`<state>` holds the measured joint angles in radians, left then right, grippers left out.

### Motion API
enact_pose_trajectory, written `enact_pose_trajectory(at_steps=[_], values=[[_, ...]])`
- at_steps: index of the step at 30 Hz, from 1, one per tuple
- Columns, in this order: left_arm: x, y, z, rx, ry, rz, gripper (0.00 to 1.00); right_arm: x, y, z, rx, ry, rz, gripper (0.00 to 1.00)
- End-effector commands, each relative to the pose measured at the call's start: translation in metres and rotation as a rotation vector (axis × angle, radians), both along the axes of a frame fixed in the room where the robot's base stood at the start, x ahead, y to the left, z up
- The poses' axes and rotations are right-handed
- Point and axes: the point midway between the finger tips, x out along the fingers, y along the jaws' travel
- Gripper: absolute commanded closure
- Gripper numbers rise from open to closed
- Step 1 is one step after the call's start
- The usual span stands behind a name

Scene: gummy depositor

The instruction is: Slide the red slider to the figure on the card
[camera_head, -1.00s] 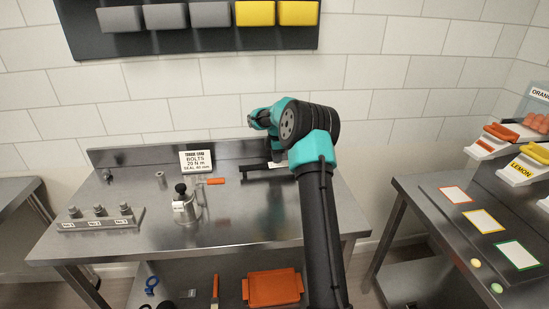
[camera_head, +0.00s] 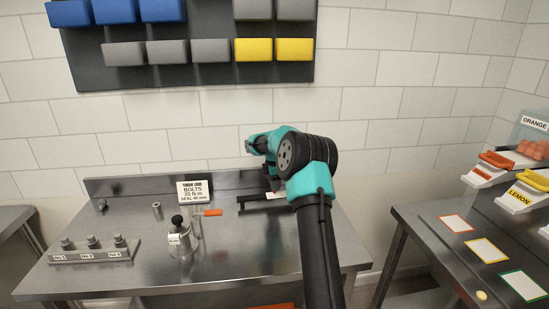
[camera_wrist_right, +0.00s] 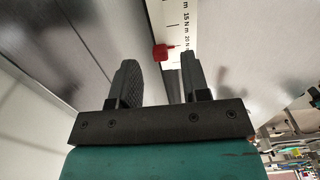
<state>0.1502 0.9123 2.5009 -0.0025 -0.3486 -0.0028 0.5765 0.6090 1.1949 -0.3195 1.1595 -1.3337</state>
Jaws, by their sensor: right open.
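The white card (camera_head: 193,192) stands at the back of the steel table and reads "BOLTS 20 N m". The red slider (camera_wrist_right: 162,52) shows in the right wrist view on a white scale (camera_wrist_right: 163,16) with "15 N m" and "20 N" printed on it. The slider sits close to the "20 N" label; its exact mark is hard to tell. My right gripper (camera_wrist_right: 158,62) is open, its fingers on either side of the slider with gaps visible. In the head view the slider is hidden at the dark bar (camera_head: 258,202), beneath my right arm. My left gripper is out of view.
A metal pot with a black knob (camera_head: 179,235) and an orange-handled piece (camera_head: 212,212) are left of the bar. A block with several labelled bolts (camera_head: 92,250) lies farther left. A second table (camera_head: 425,225) with coloured cards is at right.

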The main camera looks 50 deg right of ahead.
Motion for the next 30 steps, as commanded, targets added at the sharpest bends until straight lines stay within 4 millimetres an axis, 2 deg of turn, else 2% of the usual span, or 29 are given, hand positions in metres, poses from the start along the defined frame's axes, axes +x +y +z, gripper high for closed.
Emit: enact_pose_trajectory(at_steps=[21,25,30], values=[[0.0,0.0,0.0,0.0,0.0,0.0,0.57,0.001,0.0,0.133,0.0,-0.001,0.001,0.57],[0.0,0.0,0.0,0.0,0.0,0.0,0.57,0.0,0.0,0.146,0.001,-0.001,0.0,0.57],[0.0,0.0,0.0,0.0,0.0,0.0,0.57,0.0,0.001,0.151,0.001,0.002,0.0,0.57]])
